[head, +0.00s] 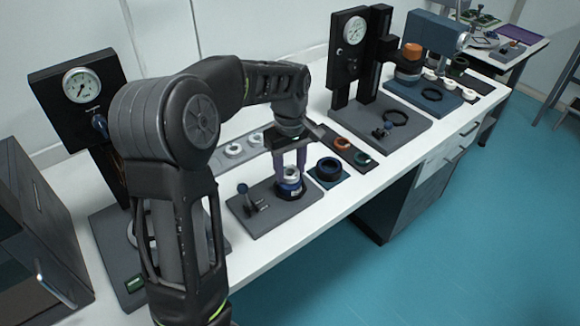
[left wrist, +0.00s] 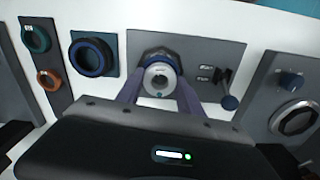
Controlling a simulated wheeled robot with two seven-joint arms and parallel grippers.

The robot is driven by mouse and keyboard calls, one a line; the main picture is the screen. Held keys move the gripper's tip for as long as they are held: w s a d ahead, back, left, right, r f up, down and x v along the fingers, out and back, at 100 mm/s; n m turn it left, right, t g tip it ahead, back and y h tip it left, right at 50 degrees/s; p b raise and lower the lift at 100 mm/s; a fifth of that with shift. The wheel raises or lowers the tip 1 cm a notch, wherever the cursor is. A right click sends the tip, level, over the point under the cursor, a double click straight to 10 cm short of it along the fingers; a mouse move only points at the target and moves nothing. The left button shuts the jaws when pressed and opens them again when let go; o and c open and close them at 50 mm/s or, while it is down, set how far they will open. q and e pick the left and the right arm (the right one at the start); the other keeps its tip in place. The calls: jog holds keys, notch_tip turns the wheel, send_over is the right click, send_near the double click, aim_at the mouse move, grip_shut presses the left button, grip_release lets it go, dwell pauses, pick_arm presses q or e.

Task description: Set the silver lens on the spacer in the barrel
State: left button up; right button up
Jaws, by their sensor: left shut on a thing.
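My left gripper (head: 291,180) points down over a grey fixture plate (head: 262,222) near the table's front. Its purple fingers are shut on the silver lens (head: 291,173), a ring with a dark centre hole. The lens also shows between the fingertips in the left wrist view (left wrist: 158,84). The dark barrel with a blue band (head: 289,188) stands on the plate directly below and around the lens. It also shows behind the lens in the left wrist view (left wrist: 155,56). I cannot tell whether the lens touches anything inside. The spacer is hidden. My right gripper is out of view.
A dark ring with blue trim (head: 329,170) sits on a pad right of the plate. A tray holds an orange ring (head: 342,143) and a teal ring (head: 362,158). A small lever (head: 243,189) stands on the plate. Gauge stands (head: 82,88) rise behind.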

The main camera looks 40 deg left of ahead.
pick_arm(q)
jog(key=o, duration=1.4)
jog(key=shift+o, duration=0.2)
notch_tip(320, 180, up, 8)
jog(key=shift+f, duration=0.1)
